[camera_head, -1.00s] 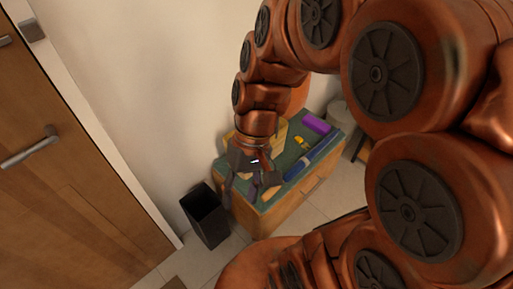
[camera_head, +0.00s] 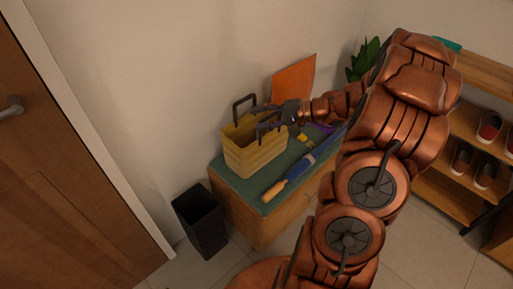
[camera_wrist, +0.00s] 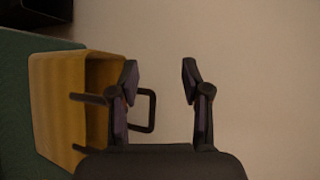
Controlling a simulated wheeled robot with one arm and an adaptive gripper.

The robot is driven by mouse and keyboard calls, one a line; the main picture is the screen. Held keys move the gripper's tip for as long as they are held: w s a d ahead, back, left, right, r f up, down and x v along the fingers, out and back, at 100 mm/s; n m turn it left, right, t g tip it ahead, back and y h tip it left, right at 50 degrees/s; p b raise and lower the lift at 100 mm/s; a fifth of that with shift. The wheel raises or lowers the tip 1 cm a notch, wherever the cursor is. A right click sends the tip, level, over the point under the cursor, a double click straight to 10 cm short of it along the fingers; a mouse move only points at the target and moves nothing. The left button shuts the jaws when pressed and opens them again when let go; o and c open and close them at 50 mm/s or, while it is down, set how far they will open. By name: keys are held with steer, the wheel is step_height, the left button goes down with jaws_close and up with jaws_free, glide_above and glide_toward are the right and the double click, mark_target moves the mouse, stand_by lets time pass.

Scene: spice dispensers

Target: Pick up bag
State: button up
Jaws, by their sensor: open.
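The bag (camera_head: 257,153) is yellow with horizontal bands and dark handles, and stands upright on a green-topped cabinet (camera_head: 243,193). In the wrist view the bag (camera_wrist: 58,105) lies at left with its opening towards my gripper (camera_wrist: 160,78). My gripper is open, with one finger to each side. Its left finger overlaps the bag's near handle. The far handle loop (camera_wrist: 153,110) shows just right of that finger, between the fingers. In the head view my gripper (camera_head: 259,116) reaches in from the right at the bag's top. I cannot tell whether it touches a handle.
A blue item (camera_head: 305,165) and a tan-ended tool (camera_head: 274,191) lie on the cabinet in front of the bag. A black bin (camera_head: 202,222) stands on the floor at left. An orange panel (camera_head: 294,82) leans on the wall behind.

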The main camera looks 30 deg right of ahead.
mark_target(274, 115)
steer(key=d+f+m+t+h+b, duration=0.2)
steer(key=d+f+m+t+h, duration=0.3)
steer(key=d, duration=0.8)
steer(key=shift+w+a+f+n+g+y, duration=0.15)
steer(key=shift+w+a+f+n+y, duration=0.25)
steer(key=shift+w+a, duration=0.55)
steer(key=shift+w+a+f+n+g+y, duration=0.15)
steer(key=shift+w+a+f+y, duration=0.35)
steer(key=shift+w, duration=0.95)
steer(key=shift+w+a+f+n+g+y, duration=0.1)
steer(key=shift+w+a+f+n+y, duration=0.25)
steer(key=shift+w+a+f, duration=0.6)
steer(key=shift+w+d+r, duration=0.2)
steer(key=shift+d+r, duration=0.05)
steer(key=shift+r, duration=0.15)
jaws_close()
